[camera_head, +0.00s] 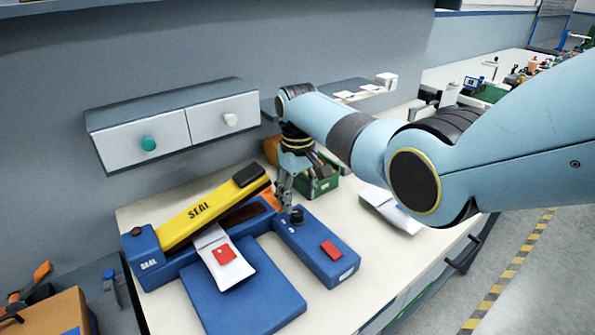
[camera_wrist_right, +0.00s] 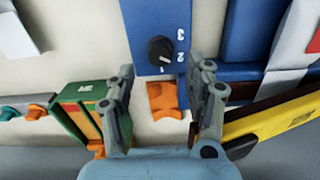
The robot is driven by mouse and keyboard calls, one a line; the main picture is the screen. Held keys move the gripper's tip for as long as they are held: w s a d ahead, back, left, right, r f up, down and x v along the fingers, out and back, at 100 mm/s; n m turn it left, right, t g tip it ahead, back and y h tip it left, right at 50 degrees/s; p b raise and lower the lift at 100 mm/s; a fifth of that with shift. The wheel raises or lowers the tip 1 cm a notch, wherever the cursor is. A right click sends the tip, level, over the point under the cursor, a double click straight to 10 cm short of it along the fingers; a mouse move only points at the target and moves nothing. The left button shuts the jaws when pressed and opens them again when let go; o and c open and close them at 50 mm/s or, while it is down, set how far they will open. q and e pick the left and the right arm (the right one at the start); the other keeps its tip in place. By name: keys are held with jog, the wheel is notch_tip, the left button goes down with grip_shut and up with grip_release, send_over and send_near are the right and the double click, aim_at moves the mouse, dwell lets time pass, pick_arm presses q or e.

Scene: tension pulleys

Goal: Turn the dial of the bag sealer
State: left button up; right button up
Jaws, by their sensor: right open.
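The bag sealer (camera_head: 160,262) is blue with a yellow arm (camera_head: 198,210) marked SEAL, raised at a tilt. A white bag (camera_head: 222,257) with a red mark lies across its sealing bar. The blue control box (camera_head: 325,250) joins it at the right and has a red block on top. Its black dial (camera_head: 297,215) sits at the far end, and also shows in the right wrist view (camera_wrist_right: 159,49) beside the numbers 2 and 3. My right gripper (camera_head: 286,200) points down just beside the dial. In the wrist view its fingers (camera_wrist_right: 160,85) are apart, with the dial beyond them, untouched.
A green box (camera_head: 322,186) stands behind the right gripper. White packets (camera_head: 390,210) lie at the right of the table. An orange piece (camera_wrist_right: 165,98) lies near the dial. A wall cabinet (camera_head: 175,125) with two drawers hangs above the left part.

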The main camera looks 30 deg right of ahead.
aim_at(298, 212)
notch_tip(298, 212, up, 7)
jog(key=shift+r, duration=0.2)
jog(key=shift+f, duration=0.15)
dwell(0.3)
